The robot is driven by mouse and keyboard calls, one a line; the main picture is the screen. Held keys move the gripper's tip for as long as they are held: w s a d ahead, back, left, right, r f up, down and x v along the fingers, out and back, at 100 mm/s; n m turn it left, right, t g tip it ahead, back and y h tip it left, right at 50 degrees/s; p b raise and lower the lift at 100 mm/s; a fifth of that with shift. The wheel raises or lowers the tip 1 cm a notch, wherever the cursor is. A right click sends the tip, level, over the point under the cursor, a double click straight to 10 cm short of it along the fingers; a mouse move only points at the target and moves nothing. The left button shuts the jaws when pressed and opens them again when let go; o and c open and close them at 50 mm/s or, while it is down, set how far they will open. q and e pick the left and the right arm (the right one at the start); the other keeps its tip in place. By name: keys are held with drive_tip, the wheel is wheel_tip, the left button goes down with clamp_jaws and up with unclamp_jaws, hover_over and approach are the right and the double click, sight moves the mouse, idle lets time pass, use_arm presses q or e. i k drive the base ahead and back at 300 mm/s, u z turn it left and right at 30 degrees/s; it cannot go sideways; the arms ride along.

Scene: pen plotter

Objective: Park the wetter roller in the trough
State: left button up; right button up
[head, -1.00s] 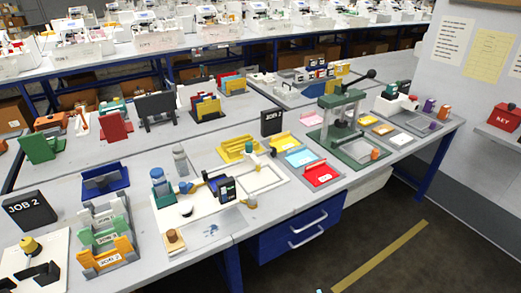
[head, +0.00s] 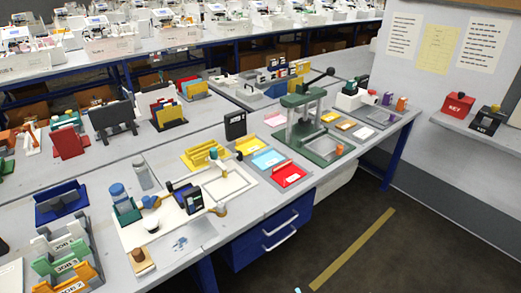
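In the head view, a yellow trough-like holder (head: 203,157) sits on the near bench, behind a white frame (head: 228,186). A small teal-topped cylinder (head: 214,153) stands at its right end. I cannot tell for sure which piece is the wetter roller. A dark block-shaped tool (head: 192,200) lies on the white board (head: 130,236), with a blue rounded part (head: 150,201) to its left. A blue-capped bottle (head: 118,194) stands in a green holder further left. Neither of my grippers can be made out.
A green press (head: 305,125) with a black lever stands to the right of the coloured trays, including a red one (head: 288,174). Box holders (head: 65,265) fill the near left. Blue drawers (head: 268,235) hang under the bench. The floor at right is clear.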

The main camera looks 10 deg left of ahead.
sight(214, 161)
drive_tip(key=z, duration=0.05)
drive_tip(key=i, duration=0.9)
drive_tip(key=u, duration=1.8)
